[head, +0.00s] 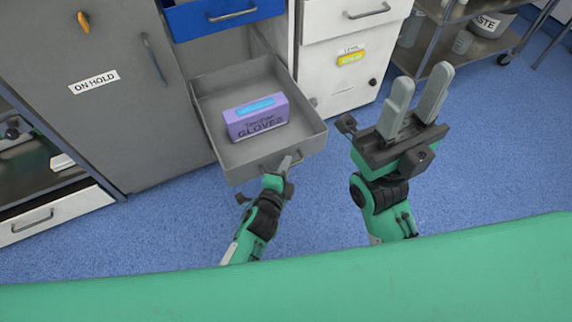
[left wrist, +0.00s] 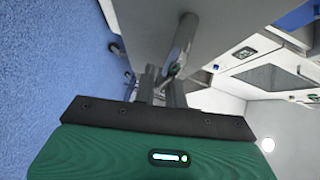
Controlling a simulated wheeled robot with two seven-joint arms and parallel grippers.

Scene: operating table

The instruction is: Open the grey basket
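The grey basket (head: 203,106) is a drawer-like tray pulled well out of the cabinet, below the blue drawer. A purple glove box (head: 257,117) lies inside it. My left gripper (head: 291,163) is at the handle on the basket's front face. In the left wrist view its fingers (left wrist: 161,88) are close together around the lower end of the handle bar (left wrist: 183,44); the exact contact is partly hidden. My right gripper (head: 418,98) is open and empty, to the right of the basket over the floor.
A grey cabinet door (head: 105,105) marked ON HOLD is at left, a white cabinet (head: 345,65) behind, and a metal cart (head: 470,45) at upper right. Blue floor (head: 320,215) is clear around the basket.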

